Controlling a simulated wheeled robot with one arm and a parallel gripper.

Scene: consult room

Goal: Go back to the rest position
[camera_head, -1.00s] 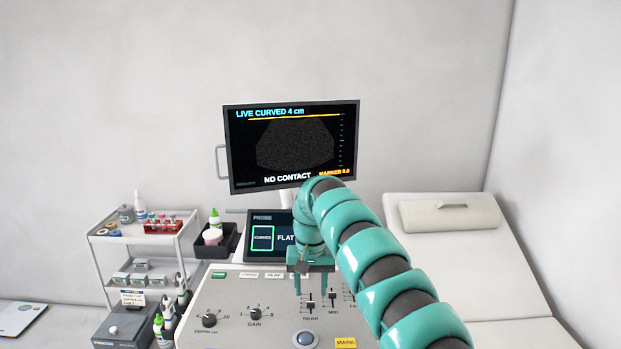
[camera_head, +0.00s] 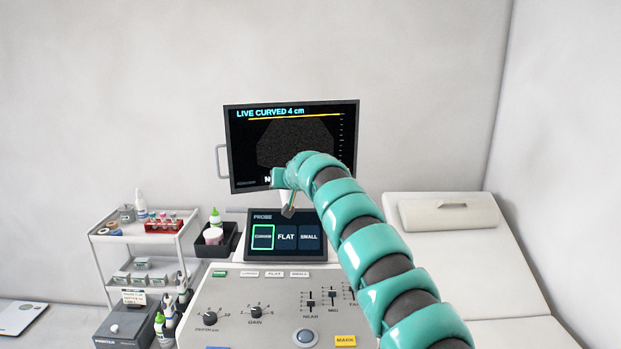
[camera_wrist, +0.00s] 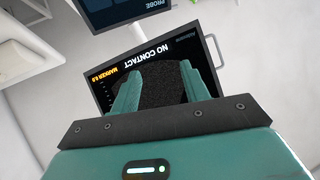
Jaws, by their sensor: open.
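My gripper (camera_head: 288,208) is raised in the head view, in front of the lower edge of the monitor and above the probe touchscreen (camera_head: 285,254). In the wrist view my gripper (camera_wrist: 160,68) shows two teal fingers spread apart with nothing between them. The monitor (camera_head: 297,137) reads "LIVE CURVED 4 cm", and it appears upside down behind the fingers in the wrist view (camera_wrist: 187,48), where "NO CONTACT" is readable. My arm hides the monitor's lower right part in the head view. The touchscreen shows CURVED outlined in green, with FLAT and SMALL beside it.
The console panel (camera_head: 240,292) with knobs and sliders lies below the touchscreen. A white trolley (camera_head: 110,238) with bottles and a red tube rack (camera_head: 164,224) stands at left. A padded couch (camera_head: 475,262) is at right. The wall above the monitor is clear.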

